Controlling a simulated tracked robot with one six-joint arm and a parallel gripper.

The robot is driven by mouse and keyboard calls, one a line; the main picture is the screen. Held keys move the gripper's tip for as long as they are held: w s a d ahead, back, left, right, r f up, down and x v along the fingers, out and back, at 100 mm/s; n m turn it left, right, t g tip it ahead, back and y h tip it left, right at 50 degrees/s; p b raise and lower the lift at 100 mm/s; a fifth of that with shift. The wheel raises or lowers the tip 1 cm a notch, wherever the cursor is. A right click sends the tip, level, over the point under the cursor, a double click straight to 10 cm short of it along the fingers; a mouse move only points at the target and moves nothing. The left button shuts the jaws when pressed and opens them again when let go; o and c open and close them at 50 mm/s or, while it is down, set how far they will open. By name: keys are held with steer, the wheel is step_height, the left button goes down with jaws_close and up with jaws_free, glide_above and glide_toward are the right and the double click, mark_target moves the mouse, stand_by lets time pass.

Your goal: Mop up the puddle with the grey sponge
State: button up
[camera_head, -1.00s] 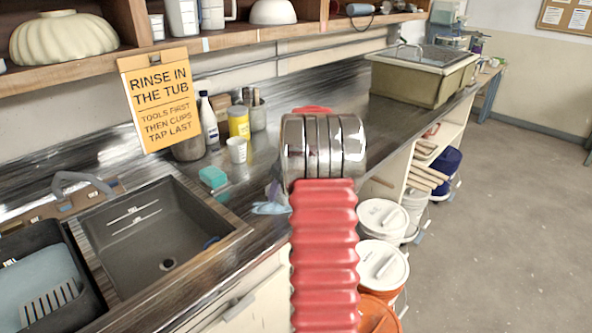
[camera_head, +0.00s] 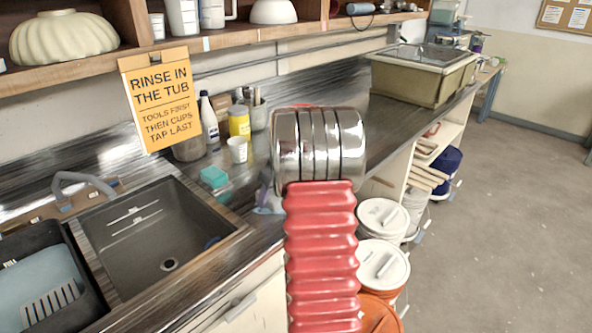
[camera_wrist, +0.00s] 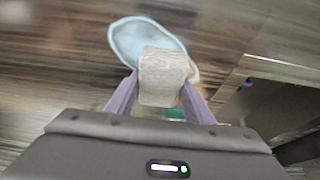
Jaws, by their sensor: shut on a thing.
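My gripper (camera_wrist: 160,86) is shut on the grey sponge (camera_wrist: 163,72), which sits between its two purple fingers in the wrist view. A pale blue puddle (camera_wrist: 138,38) with a lighter rim lies on the counter beyond the sponge. The sponge covers part of the puddle's near edge in the picture; I cannot tell whether it touches the counter. In the head view my arm hides the sponge and most of my gripper; only a small purple and pale blue patch shows beside the arm at the counter's front edge.
A teal block (camera_head: 214,177) lies on the dark counter (camera_head: 232,205), left of my arm. A white cup (camera_head: 238,150), a yellow-labelled jar (camera_head: 239,122) and a bottle (camera_head: 209,120) stand behind. The sink (camera_head: 160,235) is left; lidded buckets (camera_head: 382,265) stand below right.

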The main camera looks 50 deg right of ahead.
mark_target(258, 209)
steer(key=shift+a+f, duration=0.1)
steer(key=shift+a, duration=1.15)
steer(key=shift+w+a, duration=0.15)
steer(key=shift+a, duration=0.95)
step_height(258, 209, up, 8)
